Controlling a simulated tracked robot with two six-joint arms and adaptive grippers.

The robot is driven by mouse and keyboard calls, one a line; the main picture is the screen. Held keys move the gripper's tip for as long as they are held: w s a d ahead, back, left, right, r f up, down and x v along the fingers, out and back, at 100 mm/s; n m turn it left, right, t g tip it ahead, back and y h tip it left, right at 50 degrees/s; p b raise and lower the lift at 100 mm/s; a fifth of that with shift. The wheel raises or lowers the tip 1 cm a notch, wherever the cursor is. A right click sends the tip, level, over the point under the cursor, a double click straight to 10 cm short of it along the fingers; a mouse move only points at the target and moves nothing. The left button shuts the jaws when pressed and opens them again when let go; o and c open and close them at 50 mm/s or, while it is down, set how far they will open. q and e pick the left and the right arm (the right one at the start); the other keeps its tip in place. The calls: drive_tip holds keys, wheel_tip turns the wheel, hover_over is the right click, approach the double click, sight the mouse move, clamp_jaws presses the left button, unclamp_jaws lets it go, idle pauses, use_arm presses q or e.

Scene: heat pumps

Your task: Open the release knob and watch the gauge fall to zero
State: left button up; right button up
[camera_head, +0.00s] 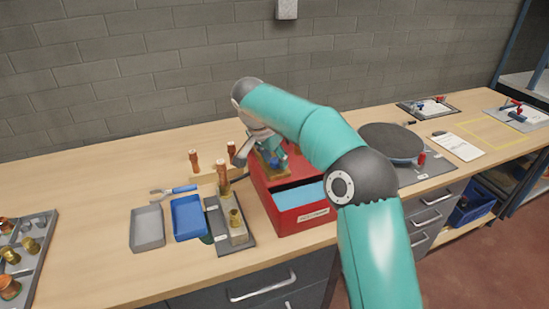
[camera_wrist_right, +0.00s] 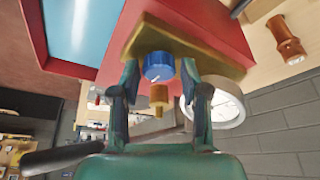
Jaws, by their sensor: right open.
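The blue release knob (camera_wrist_right: 158,66) sits on a brass block (camera_wrist_right: 195,42) with a brass stub (camera_wrist_right: 158,95) beside it. My right gripper (camera_wrist_right: 158,75) is open, with one finger on each side of the knob; I cannot tell whether they touch it. The gauge (camera_wrist_right: 228,105) is a pale round dial, partly hidden behind a finger, and its needle cannot be read. In the head view, the red box (camera_head: 300,218) with the brass block stands mid-bench. My right gripper (camera_head: 278,154) is over it, mostly hidden by my arm. My left gripper is not in view.
Grey tray (camera_head: 147,229) and blue tray (camera_head: 188,218) lie left of the box, beside a grey fixture (camera_head: 235,236) with brass fittings. Copper fittings (camera_head: 194,161) stand behind. A dark round plate (camera_head: 391,142) is at the right.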

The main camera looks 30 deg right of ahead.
clamp_jaws()
